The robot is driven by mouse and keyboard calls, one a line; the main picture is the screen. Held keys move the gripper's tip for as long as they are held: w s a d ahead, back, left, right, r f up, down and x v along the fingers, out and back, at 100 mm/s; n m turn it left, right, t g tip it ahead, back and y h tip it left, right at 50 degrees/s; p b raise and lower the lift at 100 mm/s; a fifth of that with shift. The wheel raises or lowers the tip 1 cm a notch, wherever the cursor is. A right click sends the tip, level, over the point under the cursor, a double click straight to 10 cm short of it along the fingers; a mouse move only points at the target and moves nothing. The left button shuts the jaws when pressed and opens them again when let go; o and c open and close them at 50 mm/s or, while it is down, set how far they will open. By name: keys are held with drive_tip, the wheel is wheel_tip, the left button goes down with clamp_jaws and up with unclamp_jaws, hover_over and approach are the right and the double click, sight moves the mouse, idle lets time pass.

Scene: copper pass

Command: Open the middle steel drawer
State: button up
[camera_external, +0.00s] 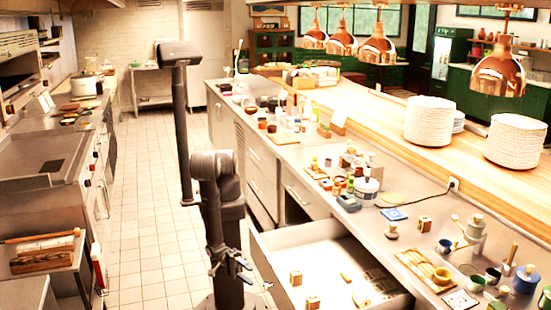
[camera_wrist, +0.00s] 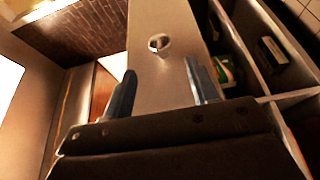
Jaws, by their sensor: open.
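A steel drawer (camera_external: 325,260) under the right-hand counter stands pulled far out in the external view. Its pale inside shows, with several small boxes in it. I cannot tell whether it is the middle one. Closed steel drawer fronts (camera_external: 262,172) show farther back along the same counter. My gripper (camera_external: 240,266) hangs low, just left of the open drawer's front; whether it touches is unclear. In the wrist view my gripper (camera_wrist: 160,85) has its two blue-grey fingers apart, with nothing held between them. Beyond them is a pale surface with a small round thing (camera_wrist: 159,43).
The steel counter (camera_external: 430,205) above the drawer is crowded with jars, cups and boards. Plate stacks (camera_external: 430,121) stand on the wooden pass under copper lamps (camera_external: 376,48). The tiled aisle (camera_external: 145,215) to the left is clear. Another counter (camera_external: 45,170) lines the far left.

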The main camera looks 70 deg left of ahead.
drive_tip(key=v, duration=0.7)
drive_tip(key=shift+w+d, duration=0.1)
drive_tip(key=shift+d, duration=0.05)
drive_tip(key=x, duration=1.7)
drive_tip(key=shift+d, duration=0.1)
drive_tip(key=v, duration=1.7)
approach(268, 287)
drive_tip(key=x, duration=0.2)
drive_tip(key=f+x, duration=0.1)
drive_tip(key=x, duration=0.5)
drive_tip(key=shift+w+d+f, duration=0.15)
drive_tip(key=shift+w+d, duration=0.05)
drive_tip(key=shift+w, duration=0.5)
idle(1.3)
